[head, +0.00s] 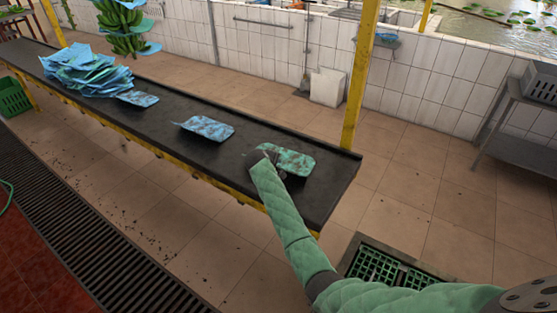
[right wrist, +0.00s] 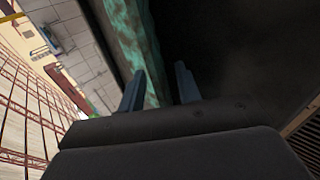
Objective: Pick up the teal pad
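The teal pad (head: 292,162) lies near the right end of the dark belt table, with a mottled teal and green surface. My right gripper (head: 266,155) is at the pad's left edge, low over the belt. In the right wrist view its two fingers (right wrist: 160,70) stand apart, with the teal pad (right wrist: 128,30) reaching in between them along the left finger. Dark belt shows beside the right finger. I cannot tell whether either finger touches the pad. My sleeved arm hides part of the belt's front edge. My left gripper is not in view.
The dark belt table (head: 335,180) has a yellow frame and post (head: 360,75). Blue pads lie farther left, one in the middle (head: 205,128) and one (head: 138,98) near a pile (head: 82,70). Green bananas (head: 125,25) hang above. A grey side table (head: 515,120) stands right.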

